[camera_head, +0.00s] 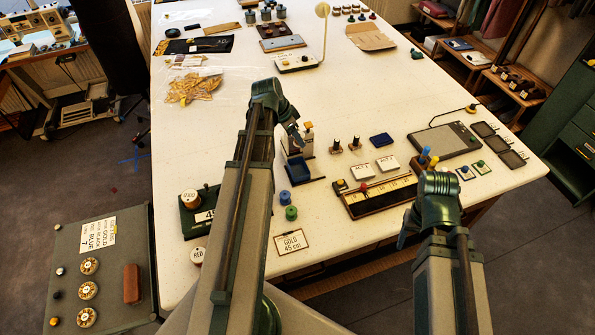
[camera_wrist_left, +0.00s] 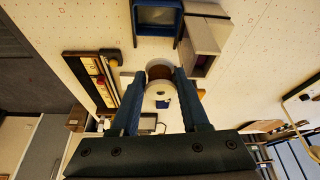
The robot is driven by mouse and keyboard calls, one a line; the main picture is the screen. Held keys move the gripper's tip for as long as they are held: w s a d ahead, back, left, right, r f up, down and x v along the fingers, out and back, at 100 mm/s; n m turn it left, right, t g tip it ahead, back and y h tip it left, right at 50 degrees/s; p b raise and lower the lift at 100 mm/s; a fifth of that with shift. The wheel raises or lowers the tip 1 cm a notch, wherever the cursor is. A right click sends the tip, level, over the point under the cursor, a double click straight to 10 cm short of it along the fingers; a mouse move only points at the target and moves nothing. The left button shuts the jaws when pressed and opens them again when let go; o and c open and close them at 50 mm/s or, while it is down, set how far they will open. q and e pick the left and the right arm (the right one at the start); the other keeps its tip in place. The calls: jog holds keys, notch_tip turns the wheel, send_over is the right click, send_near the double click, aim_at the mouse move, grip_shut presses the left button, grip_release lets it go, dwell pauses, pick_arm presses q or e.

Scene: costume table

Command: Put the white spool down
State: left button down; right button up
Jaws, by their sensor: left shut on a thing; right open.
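The white spool (camera_wrist_left: 160,92), with a brown core, sits between the two dark blue fingers of my left gripper (camera_wrist_left: 160,84) in the left wrist view. The gripper is shut on it. In the head view my left gripper (camera_head: 293,134) is over the middle of the table, by a small grey stand (camera_head: 299,142) with a blue tray (camera_head: 301,171); the spool cannot be made out there. The left wrist view also shows the blue tray (camera_wrist_left: 157,19), just beyond the spool. My right gripper (camera_head: 406,230) is low at the table's front edge, open, its fingers mostly hidden.
The white table (camera_head: 350,100) has clear room behind the left gripper. A long ruler board (camera_head: 378,196), white cards (camera_head: 387,163) and two dark pegs stand to the right. Blue and green spools (camera_head: 288,205) and a gold label card (camera_head: 291,242) lie in front.

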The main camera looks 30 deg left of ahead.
pick_arm(q)
jog(key=b, duration=1)
send_over(300, 171)
jog(key=s, duration=0.1)
jog(key=f, duration=1.1)
jog(key=shift+s+a+f, duration=0.1)
jog(key=shift+s+a, duration=0.05)
jog(key=shift+a, duration=0.15)
notch_tip(300, 171, down, 4)
jog(key=b, duration=0.3)
jog(key=shift+b, duration=0.35)
jog(key=c, duration=0.7)
grip_release()
